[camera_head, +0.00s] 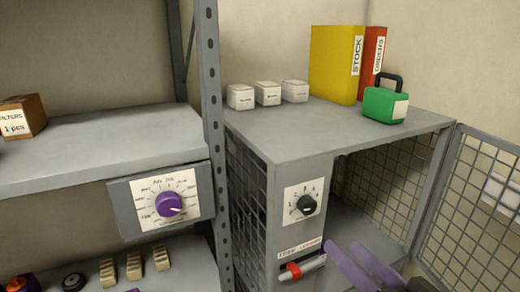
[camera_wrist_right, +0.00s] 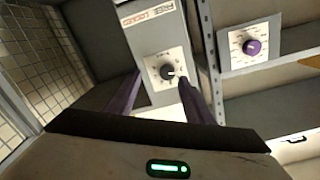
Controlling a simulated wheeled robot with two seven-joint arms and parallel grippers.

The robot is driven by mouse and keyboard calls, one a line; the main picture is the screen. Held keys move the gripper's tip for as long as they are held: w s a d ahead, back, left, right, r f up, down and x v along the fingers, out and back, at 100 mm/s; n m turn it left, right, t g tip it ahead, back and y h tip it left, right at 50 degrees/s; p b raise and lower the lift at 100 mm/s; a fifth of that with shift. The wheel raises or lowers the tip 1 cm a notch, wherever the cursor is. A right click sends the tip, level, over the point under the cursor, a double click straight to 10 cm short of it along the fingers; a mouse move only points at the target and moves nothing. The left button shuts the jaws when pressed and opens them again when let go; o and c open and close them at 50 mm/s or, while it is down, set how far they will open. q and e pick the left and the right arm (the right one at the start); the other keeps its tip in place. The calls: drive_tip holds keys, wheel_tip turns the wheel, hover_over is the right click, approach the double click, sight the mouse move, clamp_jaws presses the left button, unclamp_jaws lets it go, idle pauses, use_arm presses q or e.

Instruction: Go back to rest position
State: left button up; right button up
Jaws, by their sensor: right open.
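My right gripper (camera_head: 365,268) is at the lower right of the head view, in front of the cage cabinet (camera_head: 290,135). Its two purple fingers are apart, with nothing between them. In the right wrist view the fingers (camera_wrist_right: 155,97) stand on either side of the cabinet's black dial (camera_wrist_right: 167,72), which lies beyond them; whether they touch anything cannot be told. In the head view the black dial (camera_head: 306,205) sits on the cabinet's front panel, above a red-banded handle (camera_head: 302,267). My left gripper does not show.
The cabinet's mesh door (camera_head: 475,210) stands open at the right. On its top are white boxes (camera_head: 268,93), a yellow binder (camera_head: 335,63), a red binder (camera_head: 373,62) and a green padlock-shaped object (camera_head: 384,105). A metal shelf (camera_head: 100,150) with a purple dial (camera_head: 168,204) is at left.

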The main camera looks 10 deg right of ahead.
wheel_tip(320, 180, down, 18)
drive_tip(key=s+g+h, duration=0.3)
drive_tip(key=s+a+f+n+g, duration=0.1)
drive_tip(key=s+f+g, duration=0.1)
drive_tip(key=s+f, duration=0.4)
drive_tip(key=s+a+f+n+g, duration=0.2)
drive_tip(key=s+f, duration=0.5)
drive_tip(key=f, duration=0.6)
drive_tip(key=shift+a+f+g, duration=0.2)
drive_tip(key=shift+g, duration=0.3)
drive_tip(key=shift+w, duration=0.1)
